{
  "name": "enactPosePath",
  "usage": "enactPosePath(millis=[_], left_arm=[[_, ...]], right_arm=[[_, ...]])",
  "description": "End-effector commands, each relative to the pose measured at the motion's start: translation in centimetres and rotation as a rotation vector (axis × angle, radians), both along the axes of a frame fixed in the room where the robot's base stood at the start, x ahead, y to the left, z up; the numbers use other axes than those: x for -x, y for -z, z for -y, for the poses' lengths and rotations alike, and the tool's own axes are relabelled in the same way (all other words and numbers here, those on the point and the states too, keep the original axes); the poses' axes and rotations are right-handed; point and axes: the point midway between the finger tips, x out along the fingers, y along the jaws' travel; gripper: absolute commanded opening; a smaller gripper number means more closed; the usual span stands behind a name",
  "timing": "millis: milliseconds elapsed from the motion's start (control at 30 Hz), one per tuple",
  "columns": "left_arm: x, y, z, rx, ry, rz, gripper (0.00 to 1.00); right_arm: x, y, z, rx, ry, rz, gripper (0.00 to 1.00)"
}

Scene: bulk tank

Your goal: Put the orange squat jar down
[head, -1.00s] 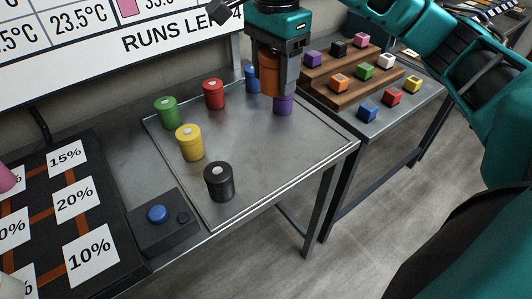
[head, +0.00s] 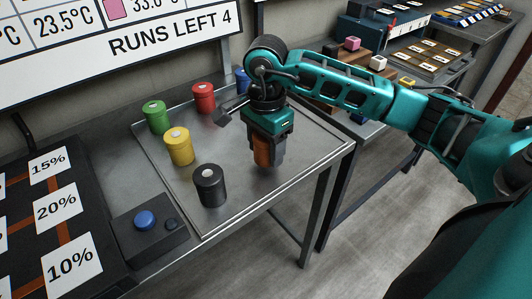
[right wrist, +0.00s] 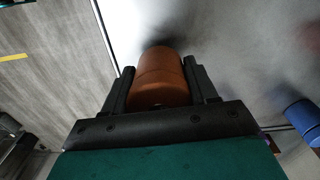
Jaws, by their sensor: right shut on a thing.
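The orange squat jar (head: 262,152) is between the fingers of my right gripper (head: 265,160), which is shut on it. In the right wrist view the jar (right wrist: 158,80) sits upright-looking between both black fingers, with a dark shadow beyond it. The jar is over the front right part of the metal tray (head: 218,215); I cannot tell whether its base touches the tray. My left gripper is not in view.
A black jar (head: 209,187), yellow jar (head: 179,149), green jar (head: 156,118) and red jar (head: 203,98) stand left of the gripper. A blue jar (head: 242,80) is partly hidden behind my arm. Tray surface between the black jar and gripper is clear.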

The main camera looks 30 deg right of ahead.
Motion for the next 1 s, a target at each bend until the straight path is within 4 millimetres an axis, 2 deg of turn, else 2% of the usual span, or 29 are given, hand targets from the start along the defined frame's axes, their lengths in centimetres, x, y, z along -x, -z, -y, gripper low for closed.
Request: enactPosePath(millis=[33, 100, 367, 500, 533, 767, 1000], left_arm=[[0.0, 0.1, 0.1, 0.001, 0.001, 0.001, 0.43], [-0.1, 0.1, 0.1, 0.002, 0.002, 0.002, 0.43], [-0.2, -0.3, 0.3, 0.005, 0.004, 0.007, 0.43], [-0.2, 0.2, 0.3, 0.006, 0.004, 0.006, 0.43], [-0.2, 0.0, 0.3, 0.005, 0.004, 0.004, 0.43], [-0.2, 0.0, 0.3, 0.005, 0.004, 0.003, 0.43], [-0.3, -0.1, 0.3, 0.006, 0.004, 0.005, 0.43]], right_arm=[[0.1, 1.0, 0.0, 0.0, 0.001, -0.003, 0.23], [0.0, 1.8, 0.0, 0.0, 0.001, -0.002, 0.23], [0.0, 1.9, 0.0, 0.0, 0.0, 0.001, 0.23], [0.0, 2.4, 0.0, 0.0, 0.0, 0.001, 0.22], [0.0, 2.3, 0.0, 0.0, 0.0, 0.001, 0.6], [0.0, 2.2, 0.0, 0.0, 0.0, 0.0, 0.82], [0.0, 2.2, 0.0, 0.0, 0.0, 0.0, 0.83]])
